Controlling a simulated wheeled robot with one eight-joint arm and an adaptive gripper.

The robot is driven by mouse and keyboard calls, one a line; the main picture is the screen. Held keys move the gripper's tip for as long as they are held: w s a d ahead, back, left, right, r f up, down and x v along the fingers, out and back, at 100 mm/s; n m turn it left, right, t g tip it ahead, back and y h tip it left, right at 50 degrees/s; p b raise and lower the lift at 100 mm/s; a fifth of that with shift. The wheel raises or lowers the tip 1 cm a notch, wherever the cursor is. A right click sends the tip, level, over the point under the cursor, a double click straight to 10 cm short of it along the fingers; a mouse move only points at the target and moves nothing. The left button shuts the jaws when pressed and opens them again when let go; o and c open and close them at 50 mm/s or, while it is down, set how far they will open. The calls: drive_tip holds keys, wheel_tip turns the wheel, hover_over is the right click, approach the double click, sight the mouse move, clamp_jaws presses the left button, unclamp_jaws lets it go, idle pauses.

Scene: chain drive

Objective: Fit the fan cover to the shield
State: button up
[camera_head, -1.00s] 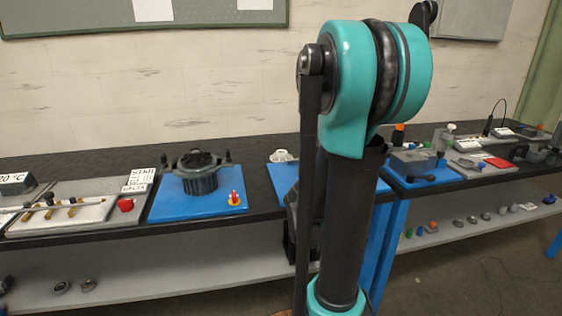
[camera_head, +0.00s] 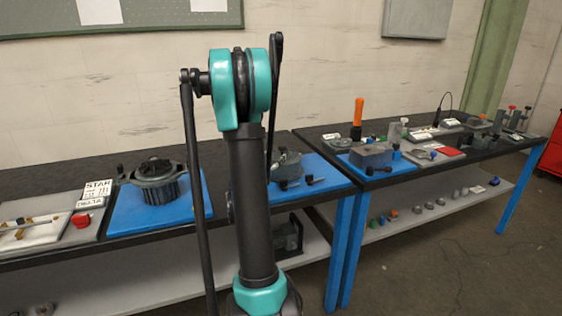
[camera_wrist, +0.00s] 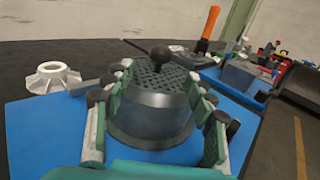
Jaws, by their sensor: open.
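In the wrist view, a grey round cover with a perforated top (camera_wrist: 155,120), apparently the fan cover, stands upright on a blue mat. A black ball and thin rod show above its top. My gripper (camera_wrist: 158,82) is open, with its green and grey fingers on either side of the cover; I cannot tell whether they touch it. In the head view, a dark ribbed round body with lugs (camera_head: 158,188), possibly the shield's housing, stands on the left blue mat (camera_head: 125,215). My arm hides part of the right mat, and my gripper is not clear there.
A white lobed part (camera_wrist: 52,78) lies left of the cover. A red button (camera_head: 81,221) is at the left. A grey block (camera_head: 371,156) and an orange upright object (camera_head: 358,110) stand on the right table.

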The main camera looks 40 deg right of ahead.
sight(280, 150)
drive_tip(key=x, duration=0.9)
drive_tip(key=shift+a, duration=0.1)
clamp_jaws()
idle(0.4)
